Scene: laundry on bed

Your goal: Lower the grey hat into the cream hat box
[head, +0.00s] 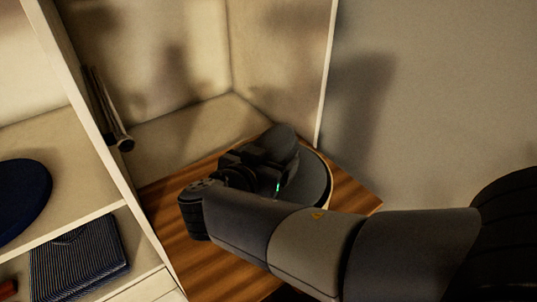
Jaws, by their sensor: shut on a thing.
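My gripper (258,172) is at the middle of the head view, over a wooden surface, with my arm reaching in from the right. It is shut on the grey hat (283,142), whose dark rounded part shows just beyond the jaws. A dark round area spreads to the right under the gripper. A thin pale curved edge (327,168) borders it and looks like the rim of the cream hat box. My gripper and arm hide most of the hat and box. I cannot tell how deep the hat sits or whether it touches the box.
The wooden surface (175,238) stands in a corner between cream panels, with a thin upright panel edge (327,75) behind. At left, a shelf unit (75,150) holds a navy round item (20,198) and striped folded cloth (78,262). A dark rod (105,108) juts beside its upright.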

